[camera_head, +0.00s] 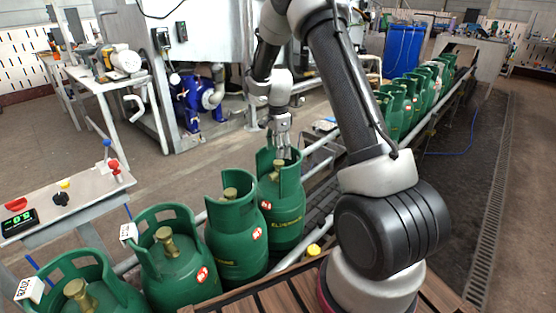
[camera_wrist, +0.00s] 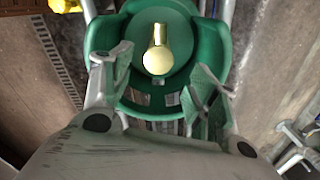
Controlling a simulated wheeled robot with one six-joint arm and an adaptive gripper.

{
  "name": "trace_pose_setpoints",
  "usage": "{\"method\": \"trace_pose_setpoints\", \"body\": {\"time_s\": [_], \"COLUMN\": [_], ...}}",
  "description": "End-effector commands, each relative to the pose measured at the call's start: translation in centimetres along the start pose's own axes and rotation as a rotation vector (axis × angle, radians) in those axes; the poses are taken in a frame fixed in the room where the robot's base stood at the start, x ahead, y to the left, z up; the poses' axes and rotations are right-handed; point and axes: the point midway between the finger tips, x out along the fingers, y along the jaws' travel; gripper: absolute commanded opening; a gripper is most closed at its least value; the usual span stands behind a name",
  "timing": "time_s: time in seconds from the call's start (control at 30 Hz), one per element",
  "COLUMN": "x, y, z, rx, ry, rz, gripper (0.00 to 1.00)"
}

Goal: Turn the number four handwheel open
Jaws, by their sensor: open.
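Several green gas cylinders stand in a row on the conveyor. The fourth from the left in the near group, a green cylinder (camera_head: 282,208), stands upright under my gripper (camera_head: 281,148). Its brass valve (camera_head: 277,167) with a rounded top shows inside the open collar. In the wrist view the brass valve (camera_wrist: 157,52) sits within the green collar (camera_wrist: 100,38), ahead of my gripper (camera_wrist: 160,85). The fingers are spread apart, with nothing between them that I can see gripped. Any handwheel number is too small to read.
Nearer cylinders stand at left: a third (camera_head: 232,242), a second (camera_head: 180,272) and a first (camera_head: 100,287). More cylinders (camera_head: 400,105) line the far conveyor. A panel with knobs and a display (camera_head: 90,192) stands at left. A yellow button (camera_head: 313,250) is near my base.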

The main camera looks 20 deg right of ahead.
Motion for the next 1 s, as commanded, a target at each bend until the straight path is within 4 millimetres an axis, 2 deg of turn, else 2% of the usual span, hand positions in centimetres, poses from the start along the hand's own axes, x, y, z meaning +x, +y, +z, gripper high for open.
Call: {"method": "trace_pose_setpoints", "body": {"time_s": [0.1,0.3,0.63,0.67,0.9,1.0], "x": [2.2,4.5,5.0,5.0,5.0,5.0], "y": [0.1,0.0,0.0,0.0,0.0,0.0], "z": [0.0,0.0,0.0,0.0,0.0,0.0], "rx": [-0.001,-0.002,-0.003,-0.003,-0.003,-0.003], "ry": [0.000,0.000,0.000,0.000,0.000,0.000], "rz": [0.004,0.001,0.000,0.000,0.000,0.000], "gripper": [0.59,0.59,0.59,0.56,0.14,0.14]}}
